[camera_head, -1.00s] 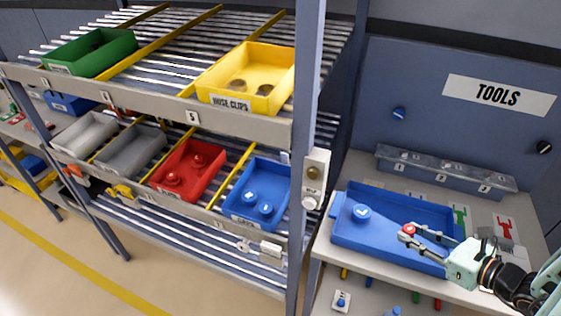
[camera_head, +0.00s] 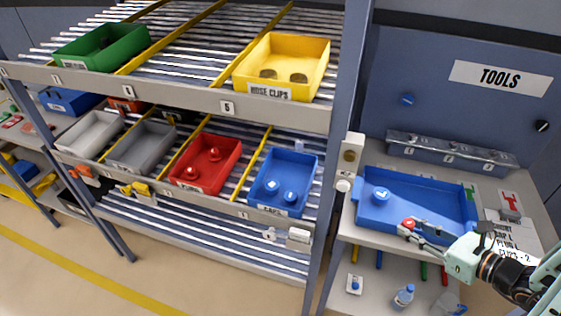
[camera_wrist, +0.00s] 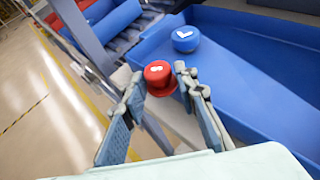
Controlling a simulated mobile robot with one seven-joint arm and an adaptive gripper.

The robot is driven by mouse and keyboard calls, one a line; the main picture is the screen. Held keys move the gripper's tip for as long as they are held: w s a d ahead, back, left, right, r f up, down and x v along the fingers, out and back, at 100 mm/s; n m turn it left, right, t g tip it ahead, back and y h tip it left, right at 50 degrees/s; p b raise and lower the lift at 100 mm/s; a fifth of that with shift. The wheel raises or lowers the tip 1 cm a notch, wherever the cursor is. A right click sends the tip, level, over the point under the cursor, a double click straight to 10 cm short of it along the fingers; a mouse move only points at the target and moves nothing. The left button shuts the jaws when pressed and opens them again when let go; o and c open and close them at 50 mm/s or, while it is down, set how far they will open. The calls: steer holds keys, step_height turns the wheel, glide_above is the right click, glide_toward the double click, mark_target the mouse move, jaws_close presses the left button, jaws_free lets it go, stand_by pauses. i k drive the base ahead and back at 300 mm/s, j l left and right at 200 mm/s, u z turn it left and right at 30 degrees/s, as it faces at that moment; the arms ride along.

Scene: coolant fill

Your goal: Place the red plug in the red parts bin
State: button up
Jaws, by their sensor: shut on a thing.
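My gripper (camera_head: 409,228) is shut on the red plug (camera_head: 408,223) at the front edge of the blue tray. In the wrist view the red plug (camera_wrist: 158,73), with a white mark on its top, sits between the two fingertips (camera_wrist: 158,84). The red parts bin (camera_head: 226,160) stands on the lower rack shelf, left of the post, and holds red plugs (camera_head: 214,154). My gripper is well to the right of that bin.
The blue tray (camera_head: 440,188) on the bench holds a blue cap (camera_head: 381,195). A blue bin (camera_head: 303,168) with blue caps stands right of the red bin. A rack post (camera_head: 346,110) stands between the rack and the bench. A yellow bin (camera_head: 318,52) is on the shelf above.

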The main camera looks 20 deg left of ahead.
mark_target(216, 171)
steer(key=k+j, duration=0.1)
steer(key=j, duration=0.15)
steer(key=k+j, duration=0.1)
steer(key=j, duration=0.15)
steer(key=j+z, duration=0.15)
steer(key=j, duration=0.35)
steer(key=k+j+z, duration=0.1)
steer(key=j, duration=0.45)
steer(key=k+j+z, duration=0.15)
steer(key=j, duration=0.35)
steer(key=k+j+z, duration=0.1)
steer(key=j, duration=0.4)
steer(key=k+j+z, duration=0.15)
steer(key=j, duration=0.3)
steer(key=k+j+z, duration=0.15)
steer(key=j, duration=0.35)
steer(key=k+j+z, duration=0.1)
steer(key=j, duration=0.35)
steer(key=k+j+z, duration=0.15)
steer(key=k+j, duration=0.15)
steer(key=j, duration=0.1)
